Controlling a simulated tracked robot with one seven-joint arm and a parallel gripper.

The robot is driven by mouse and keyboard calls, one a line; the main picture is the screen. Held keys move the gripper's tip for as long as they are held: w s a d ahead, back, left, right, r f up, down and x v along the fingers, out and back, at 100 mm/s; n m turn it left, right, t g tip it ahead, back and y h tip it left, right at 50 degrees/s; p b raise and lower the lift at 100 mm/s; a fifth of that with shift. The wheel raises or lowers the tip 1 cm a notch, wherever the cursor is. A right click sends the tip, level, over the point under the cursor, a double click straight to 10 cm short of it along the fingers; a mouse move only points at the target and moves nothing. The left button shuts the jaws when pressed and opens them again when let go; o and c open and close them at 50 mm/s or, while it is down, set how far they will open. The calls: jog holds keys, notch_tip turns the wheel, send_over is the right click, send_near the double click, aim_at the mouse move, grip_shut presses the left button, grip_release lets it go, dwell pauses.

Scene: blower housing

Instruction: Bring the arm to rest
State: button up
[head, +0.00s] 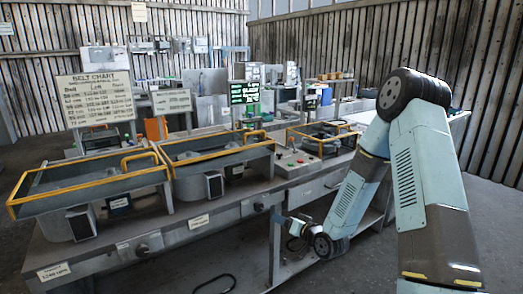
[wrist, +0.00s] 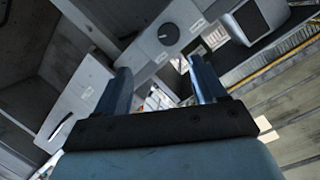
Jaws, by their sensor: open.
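My arm (head: 415,165) rises at the right of the head view, bends at a dark elbow joint and reaches down and left to the front of the bench. My gripper (head: 297,228) is small there, low beside the bench's front edge, and its fingers are hard to make out. In the wrist view my gripper (wrist: 163,85) shows two blue fingers spread apart with nothing between them. Past the fingers are the grey bench front and a dark knob (wrist: 169,34).
A long grey bench (head: 150,245) carries yellow-railed trays (head: 90,187) and a control panel (head: 296,160). A belt chart sign (head: 96,98) stands behind them. A lower shelf (head: 300,262) lies under the bench near my gripper. The floor (head: 495,215) at the right is clear.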

jog(key=s+d+r+g+h, duration=0.1)
jog(key=s+d+r+h, duration=0.25)
jog(key=r, duration=0.35)
jog(key=s+d+r+n+g+h, duration=0.1)
jog(key=s+d+r+h, duration=0.1)
jog(key=d+r, duration=0.35)
jog(key=s+d+r+g+h, duration=0.1)
jog(key=s+d+r+h, duration=0.2)
jog(key=r, duration=0.5)
jog(key=s+r+g, duration=0.1)
jog(key=s+r, duration=0.2)
jog(key=s, duration=0.5)
jog(key=s+d+r+g, duration=0.1)
jog(key=s+r, duration=0.3)
jog(key=s, duration=0.5)
jog(key=s+d+r+m+g, duration=0.1)
jog(key=s+r, duration=0.3)
jog(key=s, duration=0.5)
jog(key=shift+d+g, duration=0.15)
jog(key=shift+g, duration=0.35)
jog(key=shift+r, duration=0.1)
